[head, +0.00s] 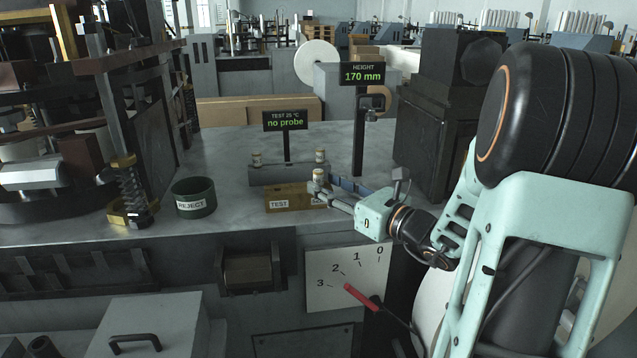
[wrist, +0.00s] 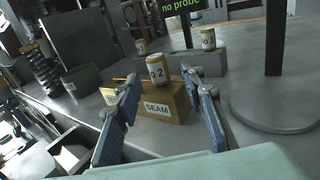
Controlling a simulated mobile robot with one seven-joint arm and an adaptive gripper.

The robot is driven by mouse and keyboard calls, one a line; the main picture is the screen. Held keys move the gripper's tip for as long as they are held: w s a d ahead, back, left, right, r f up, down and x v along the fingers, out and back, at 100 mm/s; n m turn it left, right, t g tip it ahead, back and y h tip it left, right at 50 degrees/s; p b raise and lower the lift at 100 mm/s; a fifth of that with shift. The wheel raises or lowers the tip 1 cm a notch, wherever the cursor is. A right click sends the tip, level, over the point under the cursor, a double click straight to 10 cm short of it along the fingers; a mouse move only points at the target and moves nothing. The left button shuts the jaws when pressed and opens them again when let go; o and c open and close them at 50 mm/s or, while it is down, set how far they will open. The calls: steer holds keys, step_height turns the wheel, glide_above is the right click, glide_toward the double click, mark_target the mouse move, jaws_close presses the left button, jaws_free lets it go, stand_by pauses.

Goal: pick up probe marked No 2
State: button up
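Probe No 2 (wrist: 158,74), a small tan cylinder with a white label reading "o 2", stands upright on the tan block (wrist: 170,106), whose near face reads SEAM. In the head view the probe (head: 318,176) stands at the block's right end, and the block (head: 291,191) shows a TEST label. My gripper (head: 329,187) is open, its fingers pointing at the block from the right. In the wrist view the probe appears between and beyond the two blue-grey fingertips (wrist: 161,82). The gripper holds nothing.
Probe No 3 (wrist: 208,43) and another probe (wrist: 141,47) stand on a grey rack (head: 284,175) behind the block. A sign (head: 285,120) reads "no probe". A REJECT bin (head: 194,198) stands left. The height gauge post (head: 359,135) and a dark machine (head: 436,120) stand right.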

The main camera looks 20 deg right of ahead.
mark_target(322, 182)
steer(key=x, duration=0.3)
steer(key=shift+w, duration=0.1)
steer(key=shift+c, duration=0.3)
jaws_close()
